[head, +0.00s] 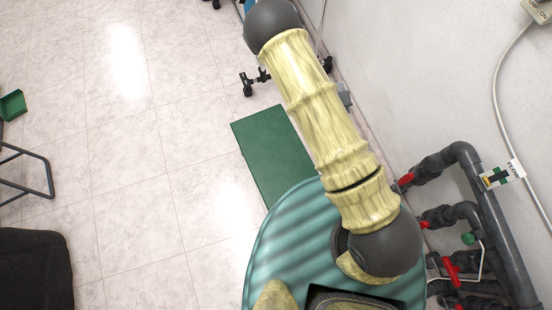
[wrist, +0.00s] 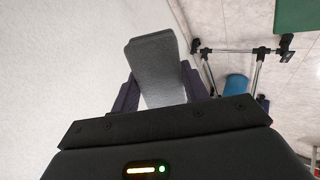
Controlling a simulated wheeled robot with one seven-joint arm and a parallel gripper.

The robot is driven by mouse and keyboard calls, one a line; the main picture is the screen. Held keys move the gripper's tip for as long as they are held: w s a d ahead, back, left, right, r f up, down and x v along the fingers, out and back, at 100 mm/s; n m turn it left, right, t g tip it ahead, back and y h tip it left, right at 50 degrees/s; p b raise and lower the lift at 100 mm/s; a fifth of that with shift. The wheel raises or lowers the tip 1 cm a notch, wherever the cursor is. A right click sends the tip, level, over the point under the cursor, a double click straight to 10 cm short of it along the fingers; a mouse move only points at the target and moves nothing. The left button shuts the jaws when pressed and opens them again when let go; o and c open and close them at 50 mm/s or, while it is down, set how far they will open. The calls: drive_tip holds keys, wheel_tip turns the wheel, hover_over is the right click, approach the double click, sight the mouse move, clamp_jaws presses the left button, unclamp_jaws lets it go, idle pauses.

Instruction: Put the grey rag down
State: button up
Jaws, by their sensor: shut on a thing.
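The grey rag (wrist: 153,52) is in the wrist view, just above the middle. It looks like a folded, block-like grey piece with a darker upper part and a paler lower part. My gripper (wrist: 157,86) is shut on it, with one dark finger on each side. The rag is held up, with the pale wall and floor behind it; nothing is seen touching it from below. In the head view my arm reaches to the top edge, and neither the gripper nor the rag shows there.
A green mat (head: 270,150) lies on the tiled floor beside the wall. A metal frame with black feet (wrist: 250,50) and a blue object (wrist: 237,85) stand near the gripper. Grey pipes with red valves (head: 450,270) line the right wall.

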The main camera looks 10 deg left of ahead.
drive_tip(key=s+a+f+g+y+b, duration=0.3)
drive_tip(key=s+a+f+g+b, duration=0.15)
drive_tip(key=a+f+b, duration=0.65)
drive_tip(key=n+g+y+b, duration=0.1)
drive_tip(key=n+g+b, duration=0.2)
drive_tip(key=b, duration=1.1)
hover_over(277, 157)
wheel_tip(277, 157, down, 7)
drive_tip(key=shift+f, duration=0.2)
drive_tip(key=shift+w+f+b, duration=0.1)
drive_tip(key=shift+f+b, duration=1.05)
drive_tip(key=shift+f, duration=1.4)
drive_tip(key=shift+f+b, duration=1.3)
drive_tip(key=shift+f, duration=1.15)
drive_tip(key=shift+f, duration=0.15)
drive_tip(key=o, duration=0.9)
